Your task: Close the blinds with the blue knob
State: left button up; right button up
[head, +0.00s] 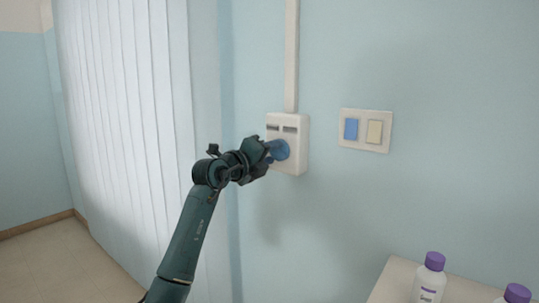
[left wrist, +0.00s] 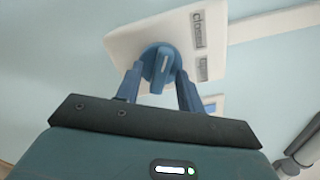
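The blue knob (head: 281,149) sits on a white control box (head: 300,128) on the wall. My left gripper (head: 267,150) is at the knob from the left. In the left wrist view the knob (left wrist: 160,66) lies between the two parted fingers of my left gripper (left wrist: 160,75), whose tips are close to its sides. I cannot tell whether they press on it. The box (left wrist: 128,42) bears two small labels beside the knob. The white vertical blinds (head: 125,110) hang at the left, their slats side by side.
A switch plate (head: 382,146) with a blue and a cream switch is right of the box. A white conduit (head: 291,55) runs up from the box. A table (head: 392,283) with purple-capped bottles (head: 429,280) stands at the lower right. The wall between is clear.

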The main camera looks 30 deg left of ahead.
pick_arm(q)
jog(key=s+a+b, duration=0.1)
jog(key=s, duration=1.2)
jog(key=shift+b, duration=0.35)
pick_arm(e)
jog(key=shift+s+d+r+t, duration=0.1)
jog(key=shift+d+t, duration=0.15)
jog(key=shift+t, duration=0.15)
pick_arm(q)
jog(key=shift+s, duration=0.1)
